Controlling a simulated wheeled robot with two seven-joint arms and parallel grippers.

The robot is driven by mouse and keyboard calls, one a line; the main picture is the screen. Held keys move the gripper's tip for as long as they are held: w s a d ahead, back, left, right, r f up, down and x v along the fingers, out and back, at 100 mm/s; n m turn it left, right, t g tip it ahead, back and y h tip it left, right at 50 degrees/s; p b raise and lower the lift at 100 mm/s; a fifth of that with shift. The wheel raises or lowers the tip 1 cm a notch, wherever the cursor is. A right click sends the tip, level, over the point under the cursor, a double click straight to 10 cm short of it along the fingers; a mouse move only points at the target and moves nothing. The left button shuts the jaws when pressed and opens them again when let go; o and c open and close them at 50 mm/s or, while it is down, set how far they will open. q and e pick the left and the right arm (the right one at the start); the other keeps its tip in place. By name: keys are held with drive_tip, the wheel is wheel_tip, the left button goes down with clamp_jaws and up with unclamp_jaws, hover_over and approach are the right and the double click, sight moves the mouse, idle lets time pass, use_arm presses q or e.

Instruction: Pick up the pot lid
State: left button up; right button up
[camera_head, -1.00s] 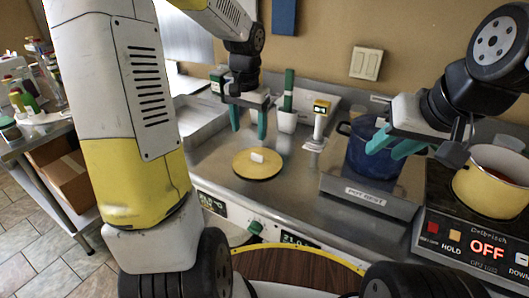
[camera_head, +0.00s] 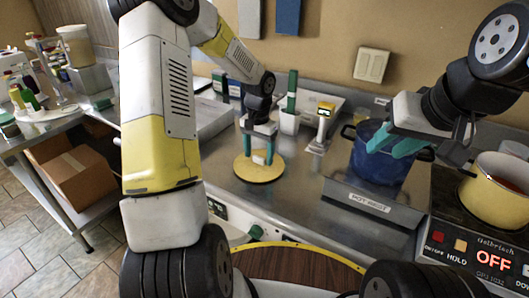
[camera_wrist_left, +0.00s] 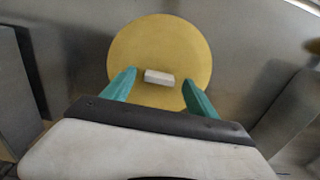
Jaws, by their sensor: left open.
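The pot lid (camera_head: 250,173) is a flat yellow disc with a small white block handle, lying on the steel counter. It also shows in the left wrist view (camera_wrist_left: 180,48), with its handle (camera_wrist_left: 159,78) between the fingers. My left gripper (camera_head: 258,152) points down over the lid, its teal fingers open on either side of the handle. In the left wrist view the gripper (camera_wrist_left: 158,90) is open; whether the fingers touch the handle cannot be told. My right gripper (camera_head: 397,143) is at the blue pot's rim, its fingers apart with nothing seen between them.
A yellow pot (camera_head: 494,196) stands on the hot plate (camera_head: 450,238) at right. The counter between lid and pot rest is clear.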

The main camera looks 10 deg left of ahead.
use_arm(q)
clamp_jaws()
idle(0.3)
